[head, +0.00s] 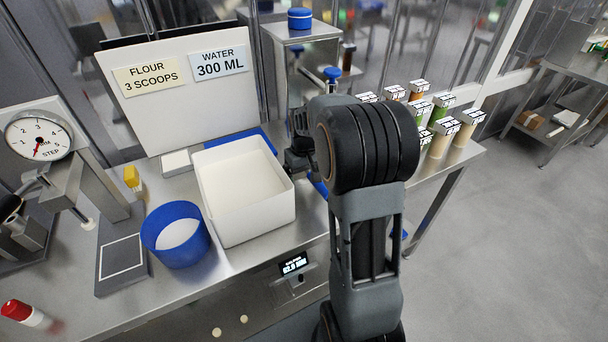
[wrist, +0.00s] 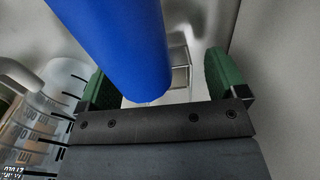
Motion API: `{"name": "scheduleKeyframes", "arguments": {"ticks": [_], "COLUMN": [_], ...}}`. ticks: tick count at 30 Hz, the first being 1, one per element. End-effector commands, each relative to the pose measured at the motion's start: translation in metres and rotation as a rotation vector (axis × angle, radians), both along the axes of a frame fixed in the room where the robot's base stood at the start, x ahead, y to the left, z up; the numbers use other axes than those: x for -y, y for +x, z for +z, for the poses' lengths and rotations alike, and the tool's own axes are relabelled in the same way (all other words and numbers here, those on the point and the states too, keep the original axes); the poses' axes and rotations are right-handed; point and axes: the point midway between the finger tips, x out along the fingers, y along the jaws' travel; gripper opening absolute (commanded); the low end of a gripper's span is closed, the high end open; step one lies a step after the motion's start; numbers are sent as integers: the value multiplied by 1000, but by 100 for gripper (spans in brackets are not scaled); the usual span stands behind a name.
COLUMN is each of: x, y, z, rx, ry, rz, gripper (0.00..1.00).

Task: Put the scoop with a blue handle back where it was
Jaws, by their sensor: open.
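The scoop's blue handle (wrist: 115,45) fills the upper middle of the wrist view. Its lower end shows between the two green fingertips of my gripper (wrist: 163,85). The fingers are open, with a gap beside the handle on the right; on the left, the handle overlaps the finger in view, and I cannot tell if they touch. A small clear-edged metallic shape behind the handle may be the scoop's head. In the head view, my gripper (head: 300,155) is beside the white tub's right edge, largely hidden by my arm. A bit of blue (head: 319,184) shows below it.
A clear graduated jug (wrist: 45,120) stands close left of my gripper. A white tub (head: 245,190) of white powder and a blue bowl (head: 176,235) sit on the steel bench. Several spice jars (head: 440,110) stand right of my arm. A dial scale (head: 38,137) is at far left.

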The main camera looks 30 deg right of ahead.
Motion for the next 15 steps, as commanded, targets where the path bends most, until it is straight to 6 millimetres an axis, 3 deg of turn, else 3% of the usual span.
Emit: {"name": "scheduleKeyframes", "arguments": {"ticks": [15], "x": [1], "y": [1], "z": [91], "rx": [4], "ry": [-1], "rz": [0], "gripper": [91]}}
